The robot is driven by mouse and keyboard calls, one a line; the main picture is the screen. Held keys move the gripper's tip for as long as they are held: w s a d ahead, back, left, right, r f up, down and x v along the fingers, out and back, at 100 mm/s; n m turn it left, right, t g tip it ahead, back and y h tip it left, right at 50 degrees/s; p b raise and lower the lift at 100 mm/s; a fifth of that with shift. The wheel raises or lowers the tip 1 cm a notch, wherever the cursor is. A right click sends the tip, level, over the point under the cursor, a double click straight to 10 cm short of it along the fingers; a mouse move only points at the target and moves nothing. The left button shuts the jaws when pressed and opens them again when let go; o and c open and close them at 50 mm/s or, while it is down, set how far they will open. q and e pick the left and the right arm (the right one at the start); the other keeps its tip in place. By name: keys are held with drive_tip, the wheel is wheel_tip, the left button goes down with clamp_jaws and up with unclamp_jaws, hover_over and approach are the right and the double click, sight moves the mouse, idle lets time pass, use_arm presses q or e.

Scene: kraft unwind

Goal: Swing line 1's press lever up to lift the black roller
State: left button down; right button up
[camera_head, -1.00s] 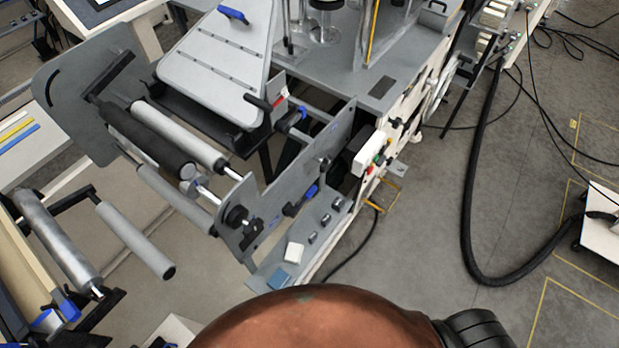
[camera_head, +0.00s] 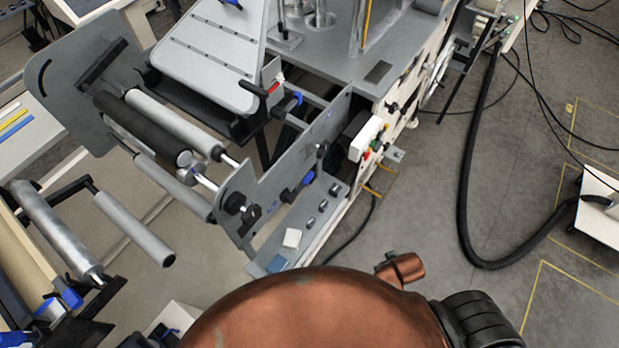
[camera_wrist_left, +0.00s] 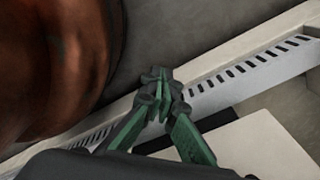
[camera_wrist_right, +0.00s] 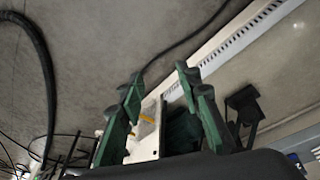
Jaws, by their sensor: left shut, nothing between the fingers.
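The black roller (camera_head: 143,130) lies beside a silver roller (camera_head: 175,124) on the machine at the left of the head view. A dark arm (camera_head: 104,62) is at its far end. A black knob (camera_head: 235,203) and small black fittings are on the near side plate (camera_head: 262,182). A black handle with a red part (camera_head: 265,90) sticks out above the plate; I cannot tell which piece is the press lever. My left gripper (camera_wrist_left: 161,76) is shut and empty in the left wrist view. My right gripper (camera_wrist_right: 159,76) is open, with nothing visibly held. Neither gripper shows in the head view.
A white control box (camera_head: 366,139) with coloured buttons projects from the machine's side. A grey roller (camera_head: 133,229) stands out at the lower left. A thick black hose (camera_head: 466,190) lies on the open floor at right. A slotted pale rail (camera_wrist_left: 250,62) passes close to the left gripper.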

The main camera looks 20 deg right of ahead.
drive_tip(key=w+r+n+t, duration=0.55)
drive_tip(key=w+r, duration=0.25)
drive_tip(key=w, duration=0.5)
drive_tip(key=w+r+n+t, duration=0.5)
drive_tip(key=w+r+t, duration=0.15)
drive_tip(key=w, duration=0.55)
drive_tip(key=n+y, duration=1.2)
drive_tip(key=n, duration=0.3)
approach(311, 179)
drive_tip(key=x, duration=0.4)
drive_tip(key=shift+m+g, duration=0.25)
drive_tip(key=shift+g, duration=0.05)
drive_tip(key=x, duration=0.6)
drive_tip(key=shift+w+a, duration=0.2)
drive_tip(key=shift+w, duration=0.15)
